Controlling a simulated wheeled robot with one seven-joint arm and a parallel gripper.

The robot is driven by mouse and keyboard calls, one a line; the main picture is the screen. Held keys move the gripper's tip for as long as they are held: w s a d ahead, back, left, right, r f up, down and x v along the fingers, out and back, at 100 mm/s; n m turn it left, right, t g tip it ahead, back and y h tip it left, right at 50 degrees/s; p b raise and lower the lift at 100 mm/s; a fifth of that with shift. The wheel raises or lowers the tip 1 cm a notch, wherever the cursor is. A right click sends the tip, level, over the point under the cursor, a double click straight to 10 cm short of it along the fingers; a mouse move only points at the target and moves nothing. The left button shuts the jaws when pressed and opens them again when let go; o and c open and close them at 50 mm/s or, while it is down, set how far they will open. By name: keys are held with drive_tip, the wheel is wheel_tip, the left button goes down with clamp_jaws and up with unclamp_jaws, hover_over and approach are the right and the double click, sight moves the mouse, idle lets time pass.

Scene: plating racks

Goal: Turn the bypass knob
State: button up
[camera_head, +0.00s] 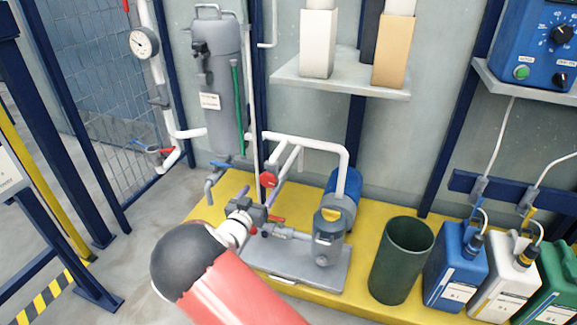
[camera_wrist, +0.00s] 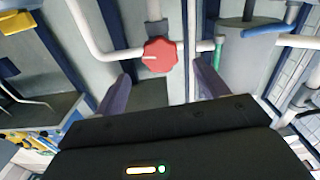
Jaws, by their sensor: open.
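The bypass knob appears to be a red, many-sided knob (camera_head: 269,180) on the white pipework beside the pump. In the wrist view the red knob (camera_wrist: 160,55) shows face-on with a short white mark at its left. My gripper (camera_head: 258,194) is close to it in the head view. In the wrist view my gripper (camera_wrist: 163,84) has its two purple fingers spread wide, with the knob beyond and between them in the picture. No contact with the knob shows. I cannot tell the exact remaining distance.
White pipes (camera_head: 310,142) and a blue pump (camera_head: 342,200) stand close right of my gripper. A grey filter vessel (camera_head: 216,85) hangs behind left. A green bin (camera_head: 402,260) and several canisters (camera_head: 455,275) stand right on the yellow platform (camera_head: 205,207).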

sight(267, 181)
drive_tip(key=x, duration=0.7)
drive_tip(key=shift+w, duration=0.2)
drive_tip(key=shift+c, duration=0.3)
drive_tip(key=c, duration=0.9)
drive_tip(key=m+b, duration=0.1)
drive_tip(key=b, duration=0.2)
drive_tip(key=shift+d+f, duration=0.1)
drive_tip(key=shift+f, duration=0.3)
drive_tip(key=m+b, duration=0.3)
drive_tip(key=shift+r, duration=0.15)
drive_tip(key=shift+r+m, duration=0.2)
drive_tip(key=shift+m, duration=0.1)
drive_tip(key=o, duration=1)
drive_tip(key=shift+c, duration=0.2)
